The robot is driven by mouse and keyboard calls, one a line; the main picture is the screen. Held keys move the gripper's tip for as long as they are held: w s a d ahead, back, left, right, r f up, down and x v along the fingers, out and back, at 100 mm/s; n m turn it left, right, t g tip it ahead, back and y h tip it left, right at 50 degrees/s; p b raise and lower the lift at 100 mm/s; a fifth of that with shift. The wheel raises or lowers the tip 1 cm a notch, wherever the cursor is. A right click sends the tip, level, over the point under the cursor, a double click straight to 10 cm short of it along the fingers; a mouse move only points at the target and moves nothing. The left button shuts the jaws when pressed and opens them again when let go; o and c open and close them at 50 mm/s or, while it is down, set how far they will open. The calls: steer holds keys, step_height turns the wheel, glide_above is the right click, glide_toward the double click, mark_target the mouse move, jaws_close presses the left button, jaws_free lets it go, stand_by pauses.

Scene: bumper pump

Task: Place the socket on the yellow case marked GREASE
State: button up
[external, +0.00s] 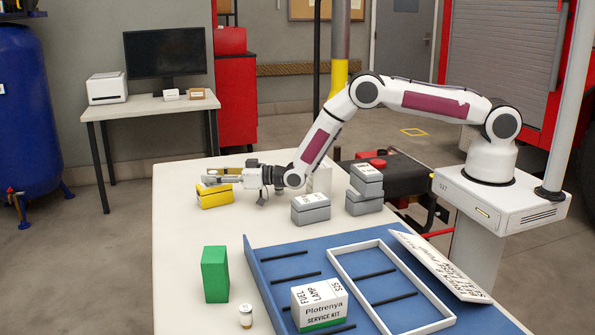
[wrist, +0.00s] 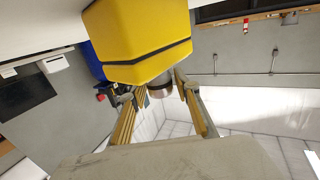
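The yellow case (external: 214,199) lies near the far left corner of the white table. It fills the top middle of the wrist view (wrist: 140,45), with a dark band around it; no GREASE marking is legible. My gripper (external: 218,181) reaches out level just above the case. In the wrist view its two fingers (wrist: 161,98) stand on either side of a small metal cylinder, apparently the socket (wrist: 160,89). The socket is close against the case's edge; I cannot tell whether it touches the case or whether the fingers press on it.
A green box (external: 215,274), a small jar (external: 245,315) and a blue tray (external: 290,264) with a white frame and a service kit box (external: 320,304) are nearer the camera. The table between is clear.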

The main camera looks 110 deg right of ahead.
steer(key=shift+r, duration=0.15)
stand_by(0.3)
steer(key=shift+s, duration=0.1)
steer(key=v, duration=1.1)
steer(key=shift+s+a, duration=0.2)
steer(key=shift+s, duration=0.15)
steer(key=shift+r, duration=0.1)
stand_by(0.9)
